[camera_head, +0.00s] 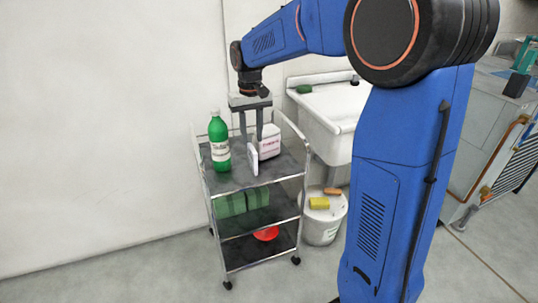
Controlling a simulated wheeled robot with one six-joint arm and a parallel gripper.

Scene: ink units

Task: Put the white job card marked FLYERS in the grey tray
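My gripper (251,141) points down over the top shelf of a small trolley, its two fingers apart. A thin white upright piece (253,161) stands or hangs just below and between the fingertips; I cannot read any marking on it or tell whether the fingers touch it. A white box-like thing with red lettering (270,142) is right behind the right finger and partly hidden by it; its words are too small to read. I cannot make out a separate grey tray.
A green bottle (219,141) stands left of my gripper on the trolley (233,183). Green boxes (243,201) and a red thing (266,233) are on lower shelves. A white sink (327,116) and bucket (321,220) are to the right. A grey cabinet (482,125) is far right.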

